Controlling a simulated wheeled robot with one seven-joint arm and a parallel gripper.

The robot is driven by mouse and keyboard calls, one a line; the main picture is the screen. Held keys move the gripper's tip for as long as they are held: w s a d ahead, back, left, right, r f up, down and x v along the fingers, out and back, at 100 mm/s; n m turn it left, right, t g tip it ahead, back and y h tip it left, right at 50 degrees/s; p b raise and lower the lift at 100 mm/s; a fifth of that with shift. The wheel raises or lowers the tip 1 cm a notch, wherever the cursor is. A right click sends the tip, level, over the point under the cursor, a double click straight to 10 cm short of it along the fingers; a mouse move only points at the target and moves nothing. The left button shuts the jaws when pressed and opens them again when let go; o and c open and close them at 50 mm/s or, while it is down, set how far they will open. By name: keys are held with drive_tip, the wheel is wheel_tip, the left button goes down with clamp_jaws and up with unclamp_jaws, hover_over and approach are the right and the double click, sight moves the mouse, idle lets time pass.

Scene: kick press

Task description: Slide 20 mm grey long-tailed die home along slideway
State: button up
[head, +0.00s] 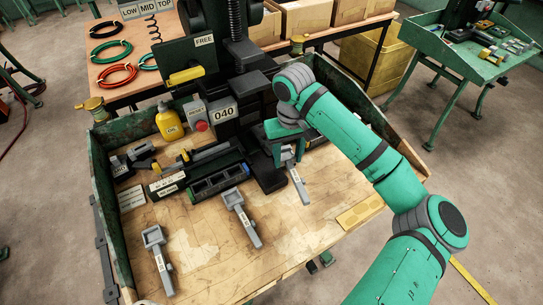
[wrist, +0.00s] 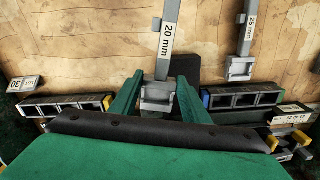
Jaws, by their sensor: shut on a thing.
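The grey long-tailed die (wrist: 157,97) is between my gripper's green fingers (wrist: 157,88) in the wrist view. Its tail, labelled 20 mm, points away from the fingers over the wooden bench. In the head view my gripper (head: 287,150) is at the press, with the grey tail (head: 298,186) sticking out towards the front of the bench. The black slideway (head: 266,174) shows beside the die at the press base; a dark block of it (wrist: 186,67) shows in the wrist view. My gripper hides how far the die sits along it.
Two other grey long-tailed dies lie on the bench (head: 190,225), one in the middle (head: 240,216) and one at left (head: 157,247). A dark slotted rack (head: 217,180) stands left of the slideway. The yellow oil bottle (head: 170,122) is behind. The front bench is mostly clear.

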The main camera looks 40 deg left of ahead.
sight(271, 175)
drive_tip(key=s+a+n, duration=0.1)
drive_tip(key=a, duration=0.1)
drive_tip(key=s+a+n, duration=0.1)
drive_tip(key=s+a, duration=0.1)
drive_tip(key=shift+s+n, duration=0.15)
drive_tip(key=shift+n, duration=0.15)
drive_tip(key=shift+f, duration=0.1)
drive_tip(key=shift+d+f, duration=0.1)
drive_tip(key=shift+f, duration=1.8)
drive_tip(key=shift+f, duration=0.55)
drive_tip(key=o, duration=1.5)
